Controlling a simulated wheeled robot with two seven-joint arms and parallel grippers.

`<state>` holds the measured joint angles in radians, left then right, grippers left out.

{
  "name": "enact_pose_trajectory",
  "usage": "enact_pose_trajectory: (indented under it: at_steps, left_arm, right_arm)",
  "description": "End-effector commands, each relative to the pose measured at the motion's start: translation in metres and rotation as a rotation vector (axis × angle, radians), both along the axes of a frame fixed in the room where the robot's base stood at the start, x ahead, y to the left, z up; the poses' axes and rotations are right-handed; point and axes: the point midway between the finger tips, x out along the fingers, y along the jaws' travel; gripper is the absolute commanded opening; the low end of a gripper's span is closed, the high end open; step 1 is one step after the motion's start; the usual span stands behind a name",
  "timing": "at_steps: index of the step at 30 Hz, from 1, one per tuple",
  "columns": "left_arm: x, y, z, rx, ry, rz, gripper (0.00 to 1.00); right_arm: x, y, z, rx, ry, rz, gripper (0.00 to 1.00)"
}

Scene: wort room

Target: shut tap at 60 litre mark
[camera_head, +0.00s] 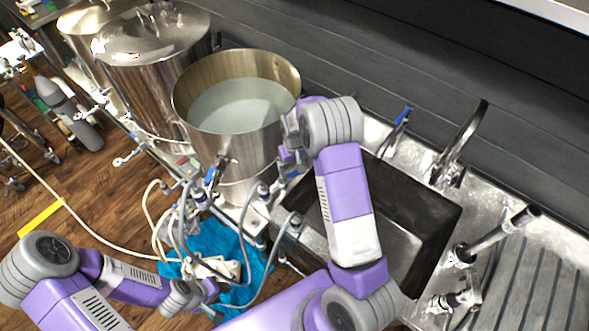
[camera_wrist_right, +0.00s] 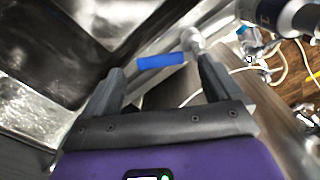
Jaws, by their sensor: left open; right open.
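An open steel pot (camera_head: 222,148) stands at the back centre, partly filled with clear liquid (camera_head: 238,106). I cannot read any litre mark on it. A tap with a blue handle (camera_wrist_right: 160,61) lies just ahead of and between the fingertips of my right gripper (camera_wrist_right: 160,78), which is open and empty. In the head view my right gripper (camera_head: 291,152) is beside the pot's right wall, partly hidden by its own wrist. My left gripper (camera_head: 208,292) is open, low at the front left, near the hoses and a blue cloth (camera_head: 262,262).
A dark sink basin (camera_head: 425,205) lies right of the pot, with a curved faucet (camera_head: 462,140) and another blue handle (camera_head: 403,115) behind it. Hoses (camera_head: 185,215) and fittings crowd the area below the pot. A lidded steel pot (camera_head: 150,80) stands at the left.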

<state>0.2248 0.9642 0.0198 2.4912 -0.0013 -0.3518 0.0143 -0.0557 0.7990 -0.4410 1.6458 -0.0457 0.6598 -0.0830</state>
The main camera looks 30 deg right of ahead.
Motion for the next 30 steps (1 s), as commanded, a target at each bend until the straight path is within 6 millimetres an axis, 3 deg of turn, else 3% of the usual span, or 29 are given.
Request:
enact_pose_trajectory:
  at_steps: [6,15,30]
  left_arm:
    - [0.000,0.000,0.000,0.000,-0.001,0.000,0.43]
    - [0.000,0.000,0.000,0.000,0.000,0.000,0.43]
    - [0.000,0.000,0.000,0.000,0.000,0.000,0.43]
  right_arm:
    - [0.000,0.000,-0.021,-0.001,-0.001,0.001,0.92]
    - [0.000,0.000,-0.023,0.000,-0.002,0.001,0.90]
    - [0.000,0.000,-0.022,0.000,-0.001,0.001,0.13]
